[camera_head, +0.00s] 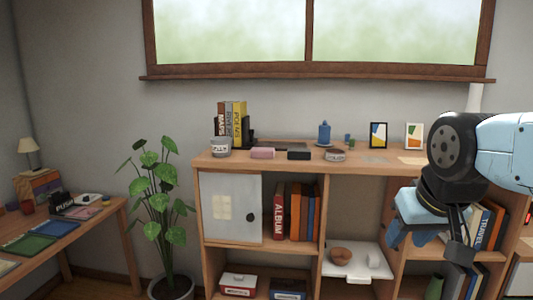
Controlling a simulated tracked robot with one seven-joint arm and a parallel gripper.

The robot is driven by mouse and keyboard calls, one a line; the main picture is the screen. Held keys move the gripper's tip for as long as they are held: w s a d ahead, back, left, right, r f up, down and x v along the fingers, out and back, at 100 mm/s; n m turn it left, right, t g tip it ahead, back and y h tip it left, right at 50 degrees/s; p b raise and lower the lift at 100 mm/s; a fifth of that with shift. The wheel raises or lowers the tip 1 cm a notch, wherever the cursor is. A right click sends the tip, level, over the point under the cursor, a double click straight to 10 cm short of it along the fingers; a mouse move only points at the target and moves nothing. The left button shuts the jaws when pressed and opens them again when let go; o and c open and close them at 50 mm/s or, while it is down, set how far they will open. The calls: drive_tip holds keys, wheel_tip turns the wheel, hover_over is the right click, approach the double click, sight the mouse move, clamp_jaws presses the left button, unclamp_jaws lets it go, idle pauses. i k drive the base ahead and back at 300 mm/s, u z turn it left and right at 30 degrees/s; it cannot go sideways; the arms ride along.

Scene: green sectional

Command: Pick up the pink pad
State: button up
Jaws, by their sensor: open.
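A flat pink pad (82,212) appears to lie on the desk at the far left, beside a dark box marked "PUSH" (63,204). A small pink block (263,153) sits on top of the wooden shelf unit, left of a black block (299,155); which pink thing is the pad I cannot tell for sure. My gripper (430,244) is at the right, pointing down in front of the shelf unit, open with nothing seen between its fingers. It is far from both pink things.
The shelf top (390,164) holds a cup (220,147), upright books, a blue jar (324,133), a round tin (335,155) and frames. The desk (105,220) has green and blue trays. A potted plant (163,200) stands between the desk and shelf unit.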

sight(268, 152)
drive_tip(key=i, duration=0.85)
